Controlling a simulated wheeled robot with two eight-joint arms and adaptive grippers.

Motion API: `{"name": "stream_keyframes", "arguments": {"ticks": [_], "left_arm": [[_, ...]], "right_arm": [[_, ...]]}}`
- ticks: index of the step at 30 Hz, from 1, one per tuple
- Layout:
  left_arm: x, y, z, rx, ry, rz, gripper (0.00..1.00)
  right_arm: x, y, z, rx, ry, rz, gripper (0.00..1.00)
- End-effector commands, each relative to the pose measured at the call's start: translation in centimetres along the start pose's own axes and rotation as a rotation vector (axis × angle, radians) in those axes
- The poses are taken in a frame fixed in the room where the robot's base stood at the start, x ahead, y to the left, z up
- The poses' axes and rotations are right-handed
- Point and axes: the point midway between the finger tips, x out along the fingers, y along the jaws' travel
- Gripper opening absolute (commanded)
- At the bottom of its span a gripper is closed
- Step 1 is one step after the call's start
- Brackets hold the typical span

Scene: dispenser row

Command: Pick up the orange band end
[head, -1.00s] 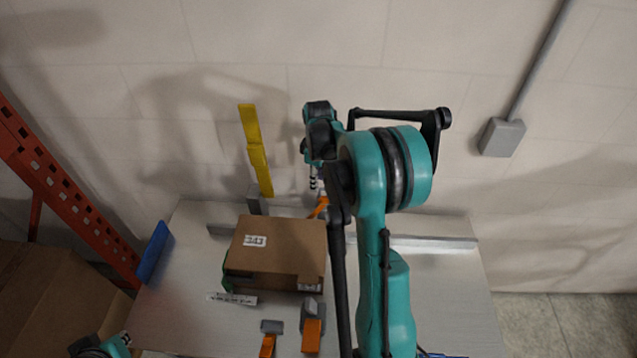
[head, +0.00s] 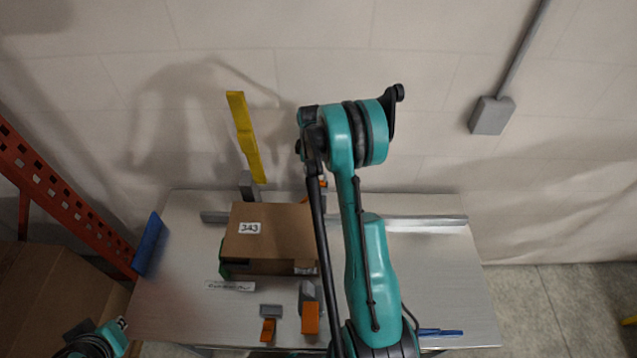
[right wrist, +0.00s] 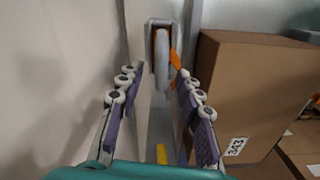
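In the right wrist view, an orange band end (right wrist: 175,61) sticks out beside a grey roller (right wrist: 162,62) in a bracket, near the tip of my right gripper's right finger. My right gripper (right wrist: 154,75) is open, its two purple-padded fingers spread with nothing held between them. I cannot tell whether a finger touches the band. In the head view, a bit of orange (head: 319,184) shows behind the cardboard box; my right arm hides the right gripper there. My left gripper (head: 108,332) is at the lower left, cut by the frame edge; its opening is unclear.
The cardboard box (head: 270,232) marked 343 stands close to the right gripper. A yellow strip (head: 244,135) rises at the table's back edge. Grey pieces with orange tabs (head: 310,318) (head: 268,329) are at the front. A blue piece (head: 148,245) stands at the left edge.

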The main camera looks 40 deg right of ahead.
Motion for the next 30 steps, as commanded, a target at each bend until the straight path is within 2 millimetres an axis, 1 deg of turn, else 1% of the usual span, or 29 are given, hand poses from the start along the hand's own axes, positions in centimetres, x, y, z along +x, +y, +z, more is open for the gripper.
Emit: {"name": "stream_keyframes", "arguments": {"ticks": [3,4,5,6,7,8,18,22,26,29,30], "left_arm": [[0.0,0.0,0.0,0.0,0.0,0.0,0.0],[0.0,0.0,0.0,0.0,0.0,0.0,0.0],[0.0,0.0,0.0,0.0,0.0,0.0,0.0],[0.0,0.0,0.0,0.0,0.0,0.0,0.0],[0.0,0.0,0.0,0.0,0.0,0.0,0.0],[0.0,0.0,0.0,0.0,0.0,0.0,0.0],[0.0,0.0,0.0,0.0,0.0,0.0,0.0],[0.0,0.0,0.0,0.0,0.0,0.0,0.0],[-0.1,0.0,-0.1,0.0,0.0,0.0,0.0],[-0.2,0.0,-0.1,0.0,0.0,0.0,0.0],[-0.2,0.0,-0.2,0.0,0.0,0.0,0.0]], "right_arm": [[0.0,0.0,0.0,0.0,0.0,0.0,0.36],[-0.1,0.0,0.0,0.0,0.0,0.0,0.31],[-0.1,0.0,0.0,0.0,0.0,0.0,0.23],[-0.1,0.0,0.0,0.0,0.0,0.0,0.12],[-0.1,0.0,0.0,0.0,0.0,0.0,0.04],[-0.1,0.0,0.0,0.0,0.0,0.0,0.0],[-0.1,0.0,0.0,0.0,0.0,0.0,0.0],[-0.5,0.0,0.0,0.001,0.0,0.0,0.0],[-1.8,0.0,0.0,0.001,0.0,0.0,0.0],[-3.4,0.0,0.0,0.001,0.0,0.0,0.0],[-4.2,0.0,0.0,0.0,0.0,0.0,0.0]]}}
